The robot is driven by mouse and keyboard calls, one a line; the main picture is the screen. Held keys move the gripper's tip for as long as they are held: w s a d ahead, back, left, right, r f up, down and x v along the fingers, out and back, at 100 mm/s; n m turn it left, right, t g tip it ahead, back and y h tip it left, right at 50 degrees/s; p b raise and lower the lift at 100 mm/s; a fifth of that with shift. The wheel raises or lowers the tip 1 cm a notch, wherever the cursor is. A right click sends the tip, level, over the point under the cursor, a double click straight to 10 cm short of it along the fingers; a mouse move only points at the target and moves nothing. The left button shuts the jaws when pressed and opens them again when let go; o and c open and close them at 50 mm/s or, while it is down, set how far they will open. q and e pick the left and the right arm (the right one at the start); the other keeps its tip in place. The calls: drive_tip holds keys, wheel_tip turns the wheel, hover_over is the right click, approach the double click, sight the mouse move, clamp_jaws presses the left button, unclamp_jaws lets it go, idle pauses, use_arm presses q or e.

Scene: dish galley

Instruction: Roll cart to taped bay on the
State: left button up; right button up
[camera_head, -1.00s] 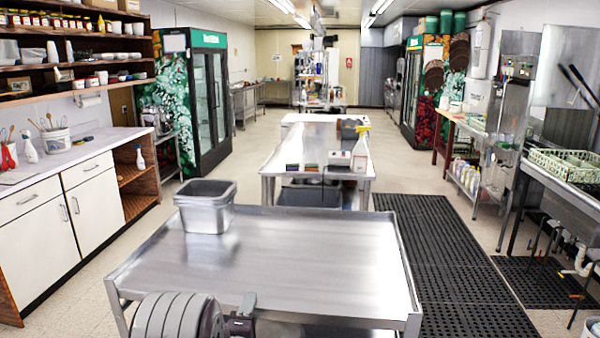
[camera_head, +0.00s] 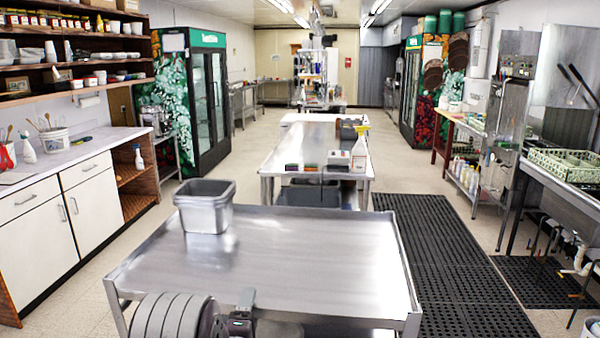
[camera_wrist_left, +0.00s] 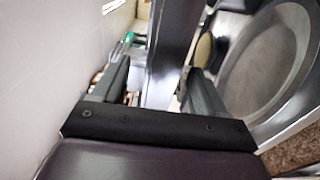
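A steel cart (camera_head: 300,270) with a flat, raised-rim top stands directly in front of me in the head view. A square metal container (camera_head: 205,207) sits upright on its back left part. My left gripper (camera_head: 243,308) is at the cart's near edge, left of its middle. In the left wrist view the two fingers of my left gripper (camera_wrist_left: 160,88) stand apart on either side of a metal bar or edge, with gaps showing beside it. My right gripper is not in view. I see no taped bay on the floor.
A steel table (camera_head: 310,140) with a spray bottle (camera_head: 360,150) stands just beyond the cart. Black floor mats (camera_head: 440,250) lie to its right, before a sink counter (camera_head: 565,185). White cabinets (camera_head: 70,220) line the left. Pale floor is clear between cabinets and cart.

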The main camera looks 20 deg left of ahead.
use_arm(q)
drive_tip(key=v, duration=1.2)
drive_tip(key=shift+a, duration=0.3)
